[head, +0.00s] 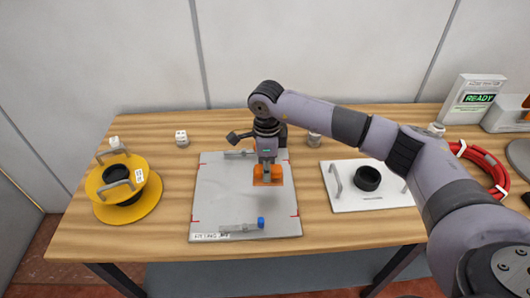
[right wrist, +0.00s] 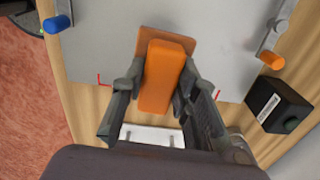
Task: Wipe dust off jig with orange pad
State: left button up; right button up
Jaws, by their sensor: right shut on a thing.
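The jig is a flat grey plate (head: 222,188) with red corner marks, lying on the middle of the table. A clamp with a blue knob (head: 261,222) sits near its front edge; another clamp (head: 238,153) is at the back, partly hidden by my arm. My right gripper (head: 267,168) is over the right half of the plate, shut on the orange pad (head: 268,181). In the right wrist view the pad's orange block (right wrist: 165,75) sits between the fingers, its flat base over the plate (right wrist: 225,35). I cannot tell whether it touches the plate. No dust is discernible. My left gripper is out of view.
A yellow flanged part (head: 147,205) stands left of the plate. A white plate (head: 392,196) with a black ring (head: 367,178) lies to the right. A red cable coil (head: 492,163) and a READY sign (head: 470,102) are farther right. The right wrist view shows a labelled black block (right wrist: 275,103).

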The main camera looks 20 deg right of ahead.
jog(key=shift+r+p, duration=0.45)
jog(key=shift+r, duration=0.9)
jog(key=shift+f, duration=0.1)
